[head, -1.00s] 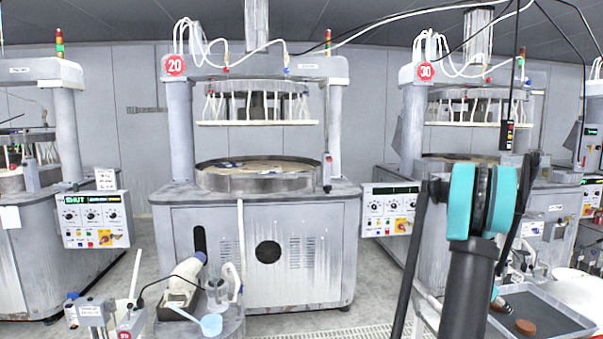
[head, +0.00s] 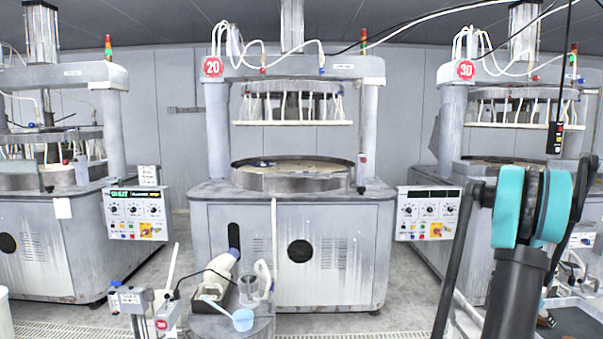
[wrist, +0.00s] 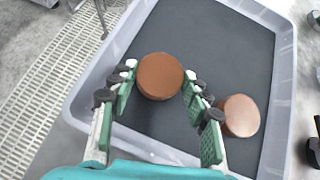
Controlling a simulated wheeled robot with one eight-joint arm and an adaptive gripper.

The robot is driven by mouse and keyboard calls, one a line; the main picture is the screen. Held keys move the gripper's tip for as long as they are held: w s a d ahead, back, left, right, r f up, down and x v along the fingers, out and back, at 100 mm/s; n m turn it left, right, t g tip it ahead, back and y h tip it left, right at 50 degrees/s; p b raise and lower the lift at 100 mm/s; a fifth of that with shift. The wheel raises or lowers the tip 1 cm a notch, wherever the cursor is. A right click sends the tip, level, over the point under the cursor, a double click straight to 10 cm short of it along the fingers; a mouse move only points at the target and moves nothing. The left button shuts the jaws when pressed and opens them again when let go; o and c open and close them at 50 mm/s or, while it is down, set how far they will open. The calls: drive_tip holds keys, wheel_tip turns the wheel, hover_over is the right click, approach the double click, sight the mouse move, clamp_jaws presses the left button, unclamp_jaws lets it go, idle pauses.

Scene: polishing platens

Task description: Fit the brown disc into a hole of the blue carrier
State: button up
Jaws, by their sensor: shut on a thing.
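In the wrist view, my gripper (wrist: 159,75) is shut on a brown disc (wrist: 160,76), with a green-padded finger on each side of it. The disc's flat round face shows to the camera, above the grey tray floor. A second brown disc (wrist: 240,115) lies in the tray, right of my right finger. In the head view, small blue patches, likely the blue carrier (head: 263,163), lie on the round platen of machine 20. They are too small to show the holes. My gripper is outside the head view.
The grey tray (wrist: 215,45) has raised pale walls around my gripper. Machine 20 (head: 292,250) stands mid-view, its platen ringed by a metal rim (head: 290,183). A small cart (head: 235,326) with a bottle and blue scoop stands before it. Machine 30's control box (head: 427,214) is to the right.

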drive_tip(key=shift+r, duration=3.15)
drive_tip(key=shift+w, duration=0.1)
